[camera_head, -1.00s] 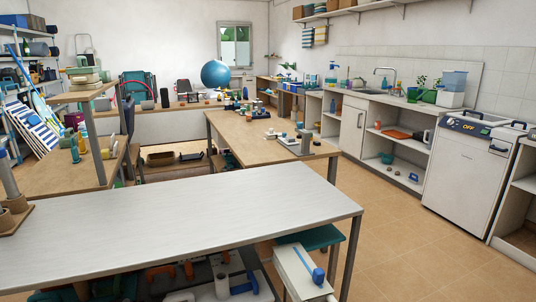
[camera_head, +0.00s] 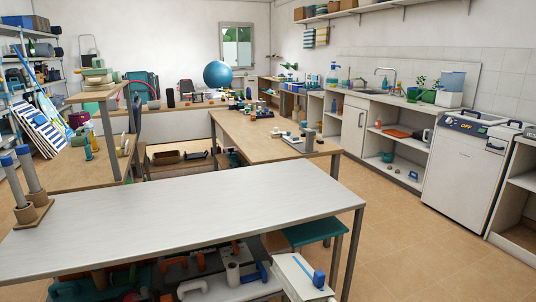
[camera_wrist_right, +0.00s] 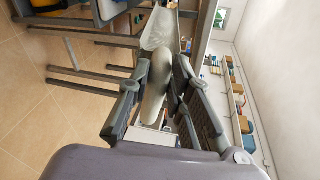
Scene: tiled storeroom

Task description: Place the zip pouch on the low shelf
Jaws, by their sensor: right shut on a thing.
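My right gripper (camera_wrist_right: 158,88) shows in the right wrist view, its two dark fingers on either side of a pale, narrow thing. This looks like the zip pouch (camera_wrist_right: 155,100) seen edge-on; no zip can be made out. It is held clear of the surfaces behind it. Neither gripper shows in the head view. Low shelf boards show in two places in the head view: in the open white cabinet (camera_head: 398,171) along the right wall, and under the white-topped table in front, where several things lie. I cannot tell which is the low shelf meant.
The white-topped table (camera_head: 190,205) in front is bare except for a brown holder with blue-topped posts (camera_head: 33,190) at its left end. A teal stool (camera_head: 315,232) stands by its right legs. The tiled floor (camera_head: 410,235) at right is open.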

